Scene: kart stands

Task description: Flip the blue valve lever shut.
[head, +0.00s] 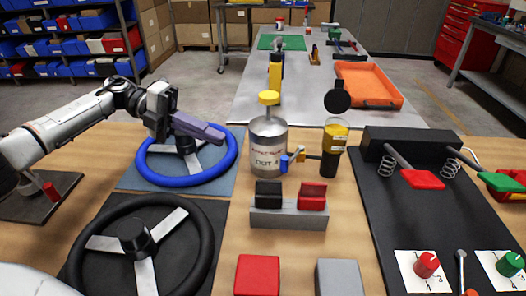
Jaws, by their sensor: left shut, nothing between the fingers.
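The blue valve lever (285,162) is on a small valve at the lower right side of a silver can (268,140) with a yellow cap. The lever stands roughly upright beside the can. My left gripper (222,136) is shut and empty. In the picture it is over the blue steering wheel (186,180), to the left of the can and apart from the lever. My right gripper is not in view.
A black-and-yellow container (334,138) stands right of the valve. A grey block with black and red rocker switches (288,216) is in front. A black steering wheel (190,262) is at lower left. A pedal board (390,215) is at right.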

